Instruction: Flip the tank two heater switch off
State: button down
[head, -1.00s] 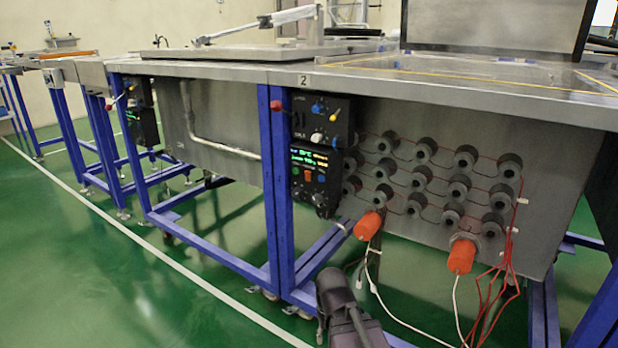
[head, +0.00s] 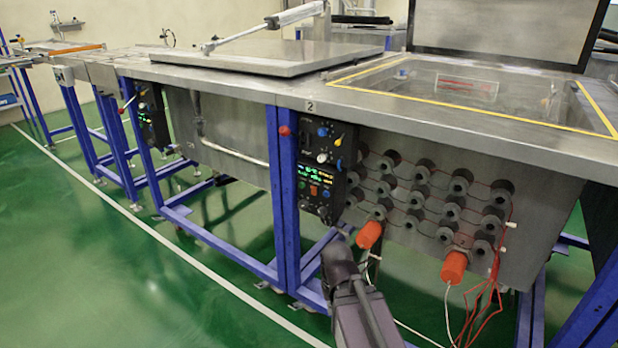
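The tank marked 2 (head: 310,107) stands at the right, with several round grey heater fittings (head: 460,180) on its front wall. Its black control panels hang at the left end of that wall. The upper panel (head: 309,142) has blue, white and yellow knobs or switches. The lower panel (head: 313,188) has a lit display and coloured buttons. Which control is the heater switch is too small to tell, and so is its position. Part of my arm shows at the bottom centre, below the panels. My gripper is not clearly visible.
A red knob (head: 285,131) sits on the blue frame left of the panels. Two orange connectors (head: 454,267) and loose red and white cables hang at the tank's lower front. The tank's lid (head: 496,30) is up. Green floor (head: 150,290) at the left is clear.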

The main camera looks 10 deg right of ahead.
notch_tip(320, 180, up, 7)
jog(key=p, duration=0.5)
jog(key=shift+f, duration=0.15)
